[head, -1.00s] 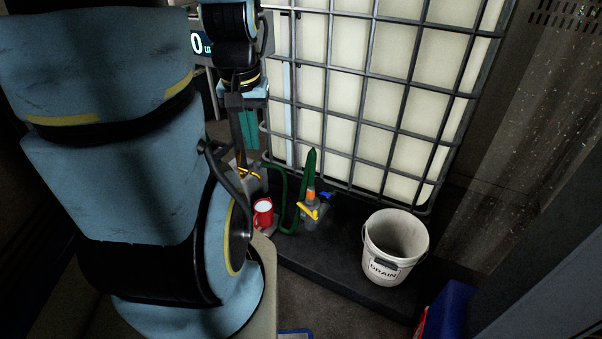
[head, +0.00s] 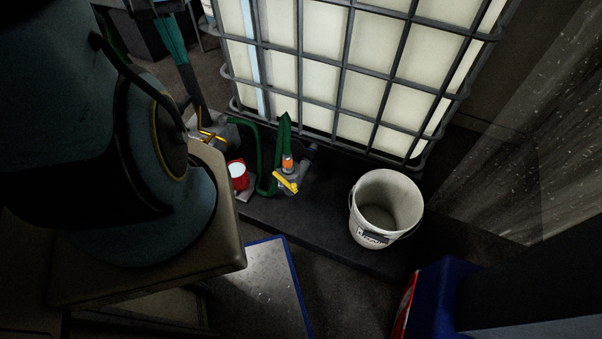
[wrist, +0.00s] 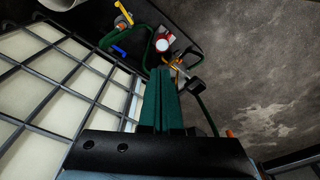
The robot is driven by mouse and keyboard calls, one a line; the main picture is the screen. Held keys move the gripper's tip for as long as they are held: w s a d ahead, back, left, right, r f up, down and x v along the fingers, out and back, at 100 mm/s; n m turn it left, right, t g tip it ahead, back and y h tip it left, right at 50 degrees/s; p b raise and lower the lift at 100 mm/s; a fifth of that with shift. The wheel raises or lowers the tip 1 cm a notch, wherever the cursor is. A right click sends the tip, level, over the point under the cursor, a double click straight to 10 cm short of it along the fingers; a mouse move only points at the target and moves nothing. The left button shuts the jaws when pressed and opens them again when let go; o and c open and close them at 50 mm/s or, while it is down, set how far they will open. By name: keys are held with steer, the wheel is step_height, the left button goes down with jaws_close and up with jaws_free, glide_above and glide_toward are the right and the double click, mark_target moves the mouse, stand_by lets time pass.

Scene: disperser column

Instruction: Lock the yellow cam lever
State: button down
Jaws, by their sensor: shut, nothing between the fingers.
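The yellow cam lever (head: 286,182) sits on a small grey coupling with an orange part (head: 287,163), low at the foot of the caged tank. It slants out from the coupling toward the lower right. In the wrist view the yellow lever (wrist: 124,10) shows at the top left edge. My gripper (wrist: 163,72) is shut and empty, its green fingers together. In the head view my gripper (head: 182,60) points down at upper left, well apart from the lever. Whether the lever is latched cannot be told.
A green hose (head: 258,140) loops left of the coupling. A red mug-like vessel (head: 237,177) and a pump with yellow parts (head: 210,136) stand further left. A white bucket (head: 385,212) stands right. The caged tank (head: 330,70) rises behind. A blue lever (wrist: 119,50) shows near the hose.

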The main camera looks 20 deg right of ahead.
steer(key=w+d+f+m+g+b, duration=0.2)
steer(key=w+d+f+m+b, duration=0.2)
steer(key=d+f+b, duration=0.65)
steer(key=m+g+y+b, duration=0.1)
steer(key=m+y+b, duration=0.2)
steer(key=m+b, duration=0.35)
glide_above(284, 179)
steer(key=w+d, duration=0.2)
steer(key=d, duration=0.4)
step_height(284, 179, down, 21)
steer(key=s+d+f+m+y+b, duration=0.1)
steer(key=s+d+f+m+b, duration=0.1)
steer(key=d+f, duration=0.4)
step_height(284, 179, down, 3)
steer(key=shift+s+d+f+b, duration=0.2)
steer(key=shift+s+d+b, duration=0.25)
steer(key=shift+b, duration=0.55)
steer(key=shift+s+a, duration=0.1)
steer(key=s+a+f, duration=0.2)
steer(key=a+f, duration=0.5)
steer(key=f, duration=0.2)
steer(key=shift+s+f, duration=0.15)
steer(key=shift+s, duration=0.2)
steer(key=shift+s+a+m, duration=0.1)
steer(key=shift+a+m, duration=0.05)
steer(key=shift+m, duration=0.1)
